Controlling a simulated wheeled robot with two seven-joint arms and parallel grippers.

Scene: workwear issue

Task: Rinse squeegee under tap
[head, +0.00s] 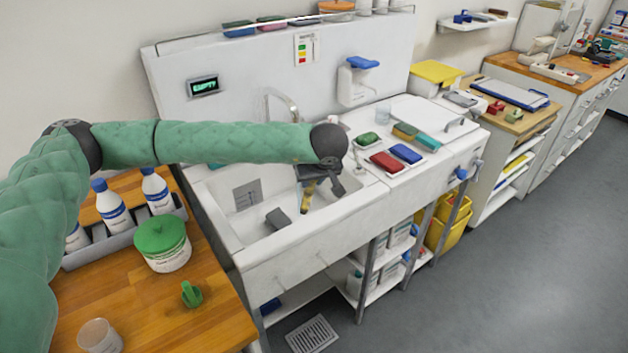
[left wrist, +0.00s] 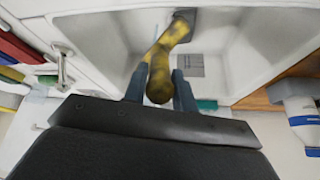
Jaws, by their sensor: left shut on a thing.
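My left gripper (head: 318,180) is over the right part of the white sink basin (head: 338,203), shut on the yellow and black handle of the squeegee (head: 307,196). In the left wrist view the handle (left wrist: 160,72) is between the two fingers of the gripper (left wrist: 156,82) and slants away into the basin. A dark piece shows at the handle's far end. In the head view a dark grey block (head: 278,218) is in the basin; I cannot tell whether it joins the handle. The curved metal tap (head: 284,98) rises behind my forearm, its lower part hidden. No water shows. My right gripper is out of view.
Red (head: 386,162) and blue (head: 406,153) blocks lie on the counter right of the basin. A green-lidded tub (head: 162,245) and bottles (head: 112,208) stand on the wooden worktop at left. A display (head: 204,86) reading "EMPTY" is on the backsplash.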

